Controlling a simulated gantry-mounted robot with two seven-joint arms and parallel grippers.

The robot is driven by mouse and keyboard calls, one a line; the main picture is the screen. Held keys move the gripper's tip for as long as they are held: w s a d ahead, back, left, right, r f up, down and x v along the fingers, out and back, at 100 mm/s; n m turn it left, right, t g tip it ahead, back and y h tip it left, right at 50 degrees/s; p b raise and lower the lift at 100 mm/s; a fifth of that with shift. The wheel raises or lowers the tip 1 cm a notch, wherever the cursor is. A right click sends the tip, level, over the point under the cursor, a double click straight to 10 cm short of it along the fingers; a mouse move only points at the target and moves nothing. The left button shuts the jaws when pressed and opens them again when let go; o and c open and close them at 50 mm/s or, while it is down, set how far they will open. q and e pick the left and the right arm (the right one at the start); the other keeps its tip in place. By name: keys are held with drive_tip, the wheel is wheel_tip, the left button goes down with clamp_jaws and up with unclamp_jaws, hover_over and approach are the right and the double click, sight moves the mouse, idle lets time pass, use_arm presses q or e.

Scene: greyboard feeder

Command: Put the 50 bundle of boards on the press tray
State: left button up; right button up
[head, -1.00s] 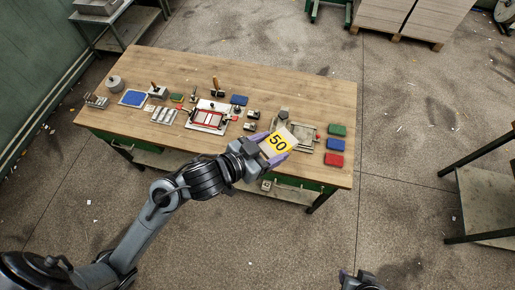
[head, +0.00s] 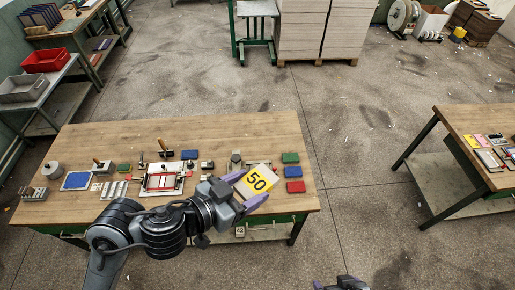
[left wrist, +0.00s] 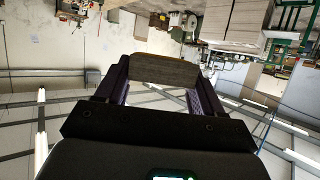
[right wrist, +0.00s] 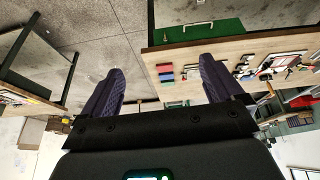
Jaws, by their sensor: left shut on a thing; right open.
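The bundle of boards with a yellow "50" label (head: 257,179) is held up over the right front part of the wooden workbench. My left gripper (head: 246,188) is shut on it, with a purple finger along its side. In the left wrist view the bundle (left wrist: 165,70) sits between the fingers as a brown-grey block. A metal fixture (head: 237,158) on the bench is partly hidden behind the bundle; I cannot tell whether it is the press tray. My right gripper (right wrist: 160,72) is open and empty, and only its top shows at the bottom of the head view (head: 342,284).
The workbench (head: 270,128) also holds green, blue and red blocks (head: 292,172) at its right end and a red-framed fixture (head: 161,182). A second table (head: 465,125) stands right, across clear floor. Board stacks on a pallet (head: 305,30) and a green-framed stand (head: 255,8) are behind.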

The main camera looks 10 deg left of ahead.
drive_tip(key=w+a+r+n+t+y, duration=0.25)
drive_tip(key=w+a, duration=0.45)
drive_tip(key=a, duration=0.5)
drive_tip(key=w+a+r+n+t+y, duration=0.2)
drive_tip(key=w+a+r+n+y, duration=0.3)
drive_tip(key=a, duration=0.7)
drive_tip(key=a+f+n+g+y, duration=0.25)
drive_tip(key=a+n+g, duration=0.2)
drive_tip(key=a, duration=0.25)
drive_tip(key=a+f+n+g+y, duration=0.2)
drive_tip(key=a+n+g+y, duration=0.1)
drive_tip(key=a+n, duration=0.3)
drive_tip(key=w+d+f+n+g+h, duration=0.2)
drive_tip(key=w+d+g+h, duration=0.15)
drive_tip(key=w+d, duration=0.85)
drive_tip(key=w+d+f+v, duration=0.1)
drive_tip(key=w+v, duration=0.1)
drive_tip(key=v, duration=0.8)
wheel_tip(320, 180, up, 29)
drive_tip(key=n+t+h, duration=0.2)
drive_tip(key=n+h, duration=0.4)
drive_tip(key=h, duration=0.4)
hover_over(263, 173)
drive_tip(key=shift+h, duration=0.25)
wheel_tip(263, 173, down, 12)
drive_tip(key=shift+r, duration=0.15)
